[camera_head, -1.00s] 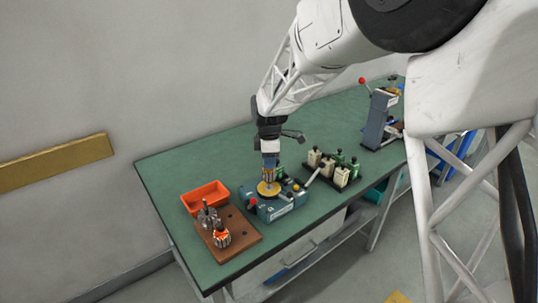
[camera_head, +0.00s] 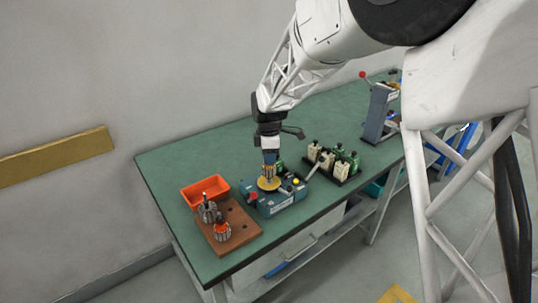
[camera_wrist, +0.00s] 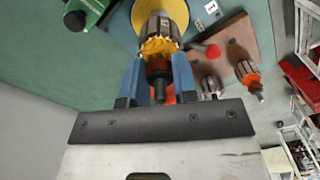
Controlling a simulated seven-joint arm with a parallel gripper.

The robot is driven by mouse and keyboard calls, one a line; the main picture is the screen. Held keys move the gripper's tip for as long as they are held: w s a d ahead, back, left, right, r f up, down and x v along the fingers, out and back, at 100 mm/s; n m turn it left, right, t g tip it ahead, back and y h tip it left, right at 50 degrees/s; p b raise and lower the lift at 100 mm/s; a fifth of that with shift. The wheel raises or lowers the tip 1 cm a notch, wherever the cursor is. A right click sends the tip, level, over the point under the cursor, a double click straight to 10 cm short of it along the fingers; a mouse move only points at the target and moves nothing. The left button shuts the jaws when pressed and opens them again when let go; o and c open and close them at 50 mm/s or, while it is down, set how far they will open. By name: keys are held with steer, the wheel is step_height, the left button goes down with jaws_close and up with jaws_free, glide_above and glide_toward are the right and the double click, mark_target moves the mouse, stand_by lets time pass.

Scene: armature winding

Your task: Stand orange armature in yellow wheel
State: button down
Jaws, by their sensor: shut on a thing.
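My gripper (camera_wrist: 156,82) is shut on an armature with amber-yellow windings (camera_wrist: 158,46) and a grey slotted core. The yellow wheel (camera_wrist: 179,14) lies directly beyond the core in the wrist view. In the head view, my gripper (camera_head: 270,160) points down over the yellow wheel (camera_head: 268,184) on the teal winding machine, with the held armature upright above it. Whether its lower shaft sits in the wheel is hidden. A different armature with red-orange windings (camera_head: 222,227) stands on the brown board, clear of the gripper; it also shows in the wrist view (camera_wrist: 247,72).
The teal machine (camera_head: 284,204) has a red knob and a lever. The brown board (camera_head: 241,231) also holds a dark-topped armature (camera_head: 207,212). An orange bin (camera_head: 191,192) stands behind it.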

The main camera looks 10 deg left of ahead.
steer(key=shift+f, duration=0.85)
stand_by(0.6)
steer(key=c, duration=0.8)
jaws_free()
steer(key=shift+r, duration=0.1)
steer(key=shift+r, duration=2.15)
steer(key=shift+r, duration=3.9)
